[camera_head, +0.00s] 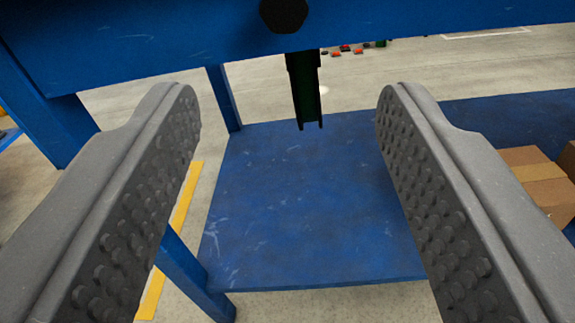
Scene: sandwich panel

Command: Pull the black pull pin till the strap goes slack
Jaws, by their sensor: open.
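A black hexagonal knob (283,13) shows on the face of the blue beam at the top centre; it looks like the head of the pull pin, though I cannot be sure. A dark channel-shaped piece (304,90) hangs below the beam, its lower end open. My gripper (287,105) is open, with one grey studded finger at the left and one at the right. The knob lies above and between the fingertips in the picture, and nothing is between the pads. I cannot make out a strap.
The blue beam (170,45) spans the top. A blue shelf (310,220) lies below, with blue legs at the left. Cardboard boxes (537,178) sit on its right side. Small red and dark items (345,48) lie on the far floor. A yellow line (180,225) marks the floor.

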